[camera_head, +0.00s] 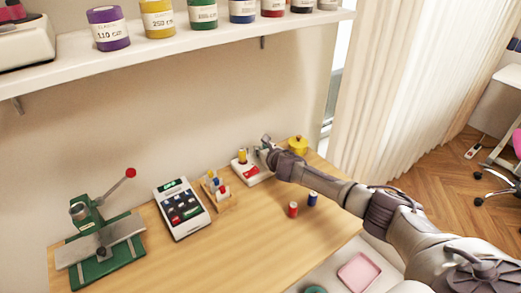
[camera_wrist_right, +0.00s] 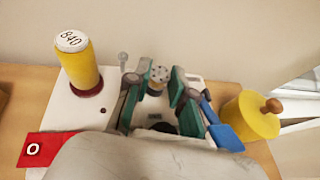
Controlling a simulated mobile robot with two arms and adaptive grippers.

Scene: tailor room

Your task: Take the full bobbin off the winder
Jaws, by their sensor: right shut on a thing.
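The white bobbin winder (camera_head: 254,178) stands near the back of the table; its base (camera_wrist_right: 75,110) fills the left and middle of the right wrist view. A yellow thread spool (camera_wrist_right: 82,62) marked 840 stands on its left part; the spool also shows in the head view (camera_head: 242,156). My right gripper (camera_head: 265,146) is over the right part of the winder. In the right wrist view its fingers (camera_wrist_right: 156,90) are shut on the bobbin (camera_wrist_right: 158,73), whose metal top with small holes shows between them. The bobbin's lower part is mostly hidden. My left gripper is out of view.
A yellow lidded pot (camera_head: 298,145) stands right of the winder. A rack with small spools (camera_head: 217,192) is to its left. Red (camera_head: 293,210) and blue (camera_head: 312,198) spools stand in front. A keypad device (camera_head: 182,208) and green press (camera_head: 100,250) are further left.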

